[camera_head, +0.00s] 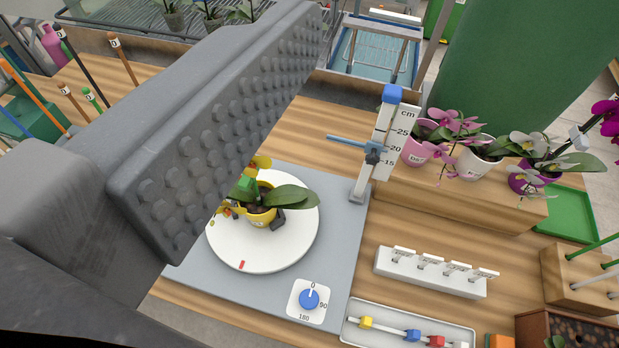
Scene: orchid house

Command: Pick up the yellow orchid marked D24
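A yellow-flowered orchid in a yellow pot (261,216) stands on a round white turntable (270,260). Its broad green leaves spread right. Small dark and green pieces sit by the pot. The pot's label is too small to read, so I cannot confirm D24. My gripper (222,130) shows as one large grey finger with a bare studded pad, crossing the upper left in front of the orchid. The pad covers part of the orchid's upper left. The other finger is not clearly seen. Nothing is against the visible pad, and the gripper looks open.
A height gauge (390,140) with a blue sliding arm stands right of the turntable. Potted orchids (418,150) line a wooden step at right. A white label rack (432,273), a tray of coloured pieces (395,325) and a blue dial (309,298) lie nearer. Stakes (85,60) stand at left.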

